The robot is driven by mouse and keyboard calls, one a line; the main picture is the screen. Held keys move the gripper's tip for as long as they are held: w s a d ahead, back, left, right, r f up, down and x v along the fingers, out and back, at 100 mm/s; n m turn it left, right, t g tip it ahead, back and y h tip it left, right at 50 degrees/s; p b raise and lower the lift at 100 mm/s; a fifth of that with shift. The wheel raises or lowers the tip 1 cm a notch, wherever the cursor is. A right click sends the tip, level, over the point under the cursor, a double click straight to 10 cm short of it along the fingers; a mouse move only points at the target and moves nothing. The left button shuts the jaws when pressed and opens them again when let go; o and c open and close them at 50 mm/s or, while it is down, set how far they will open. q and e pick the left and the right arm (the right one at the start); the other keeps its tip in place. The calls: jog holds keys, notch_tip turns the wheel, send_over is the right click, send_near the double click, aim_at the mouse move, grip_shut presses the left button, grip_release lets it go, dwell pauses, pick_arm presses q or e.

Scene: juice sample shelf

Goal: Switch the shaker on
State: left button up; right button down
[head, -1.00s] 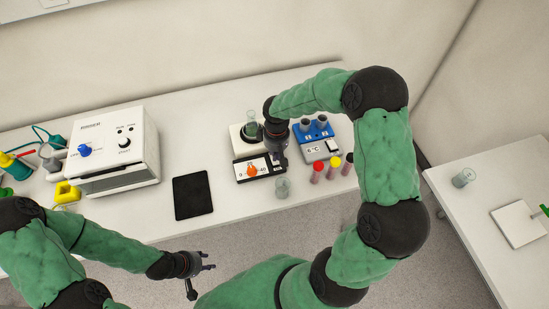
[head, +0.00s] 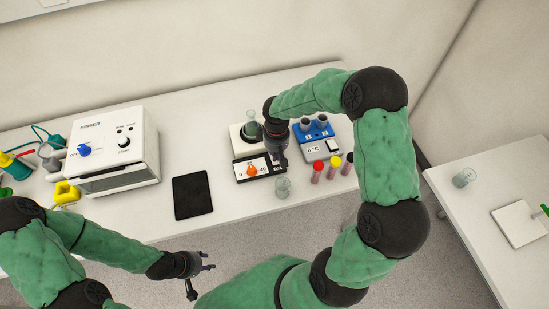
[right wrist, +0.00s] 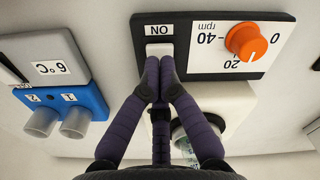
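The shaker (head: 238,141) is a white unit with a black front panel (head: 238,172), standing on the long table. The panel carries an orange speed knob (head: 252,170), which in the right wrist view (right wrist: 246,40) sits on an rpm scale near 20. A white switch (right wrist: 160,48) marked ON is beside the scale. My right gripper (head: 282,161) is over the panel; in the right wrist view its fingertips (right wrist: 160,66) are together at the switch's edge. Contact or pressing cannot be told. My left gripper (head: 209,261) is open and empty in front of the table.
A flask (head: 251,125) stands on the shaker. A blue block unit (head: 317,130) and several capped tubes (head: 333,170) are to its right. A glass beaker (head: 283,187) stands in front. A black tablet (head: 192,195) and a white oven-like box (head: 115,150) are left.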

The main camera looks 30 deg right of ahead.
jog(key=shift+f+b, duration=0.75)
jog(key=shift+f, duration=0.3)
dwell(0.5)
jog(key=shift+r+p, duration=2.4)
jog(key=shift+r, duration=1.15)
